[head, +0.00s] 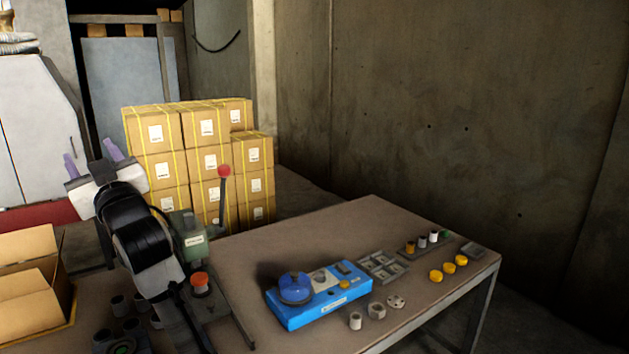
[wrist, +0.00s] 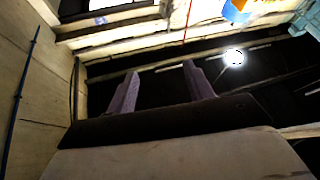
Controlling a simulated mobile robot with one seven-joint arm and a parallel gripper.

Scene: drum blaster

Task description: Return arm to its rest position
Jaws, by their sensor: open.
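My gripper (head: 92,152) is raised at the left of the head view, well above the table's left part. Its two purple fingers stand apart and point up, with nothing between them. In the wrist view my gripper (wrist: 160,90) is also open and empty, facing the ceiling and a bright lamp (wrist: 234,57). My arm is folded upright over the left part of the table, and its lower part hides some of the things there.
The table (head: 330,220) carries a blue device (head: 318,295), a grey tray (head: 383,266), yellow caps (head: 448,268) and small cylinders. A red-knobbed lever (head: 224,172) stands close right of my arm. Stacked boxes (head: 200,150) are behind; an open carton (head: 30,275) is at left.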

